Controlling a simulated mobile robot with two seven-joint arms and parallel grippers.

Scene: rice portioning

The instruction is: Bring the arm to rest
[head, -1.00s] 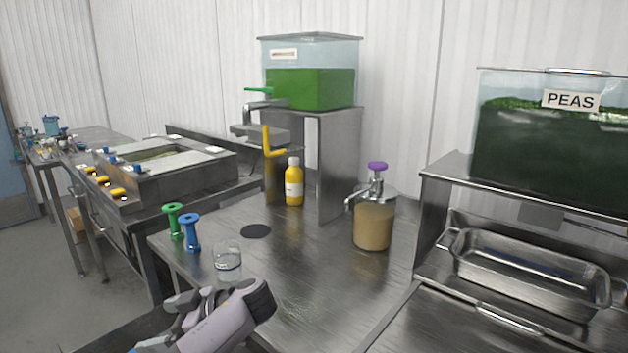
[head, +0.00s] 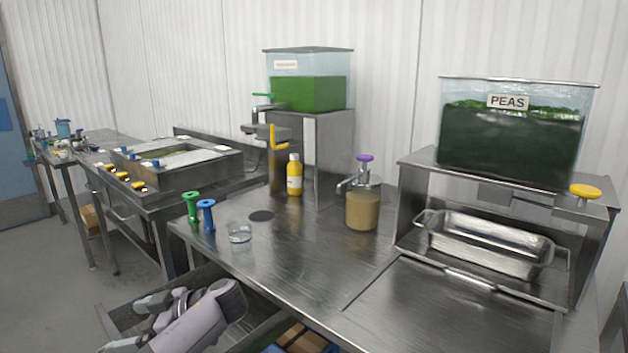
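My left arm comes in from the lower left, with its gripper end (head: 190,306) low in front of the worktable (head: 310,268), over an open drawer or shelf. The fingers are not clear enough to tell whether they are open or shut. A small clear glass cup (head: 239,234) stands on the worktable near its left edge, apart from my arm. My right gripper is not in view.
A green spool-shaped object (head: 192,207) and a blue one (head: 206,216) stand near the cup. Behind are a yellow bottle (head: 295,178), a pump jar (head: 362,208) and a green-filled dispenser (head: 307,93). A PEAS tank (head: 510,145) sits above a metal pan (head: 490,243) at right.

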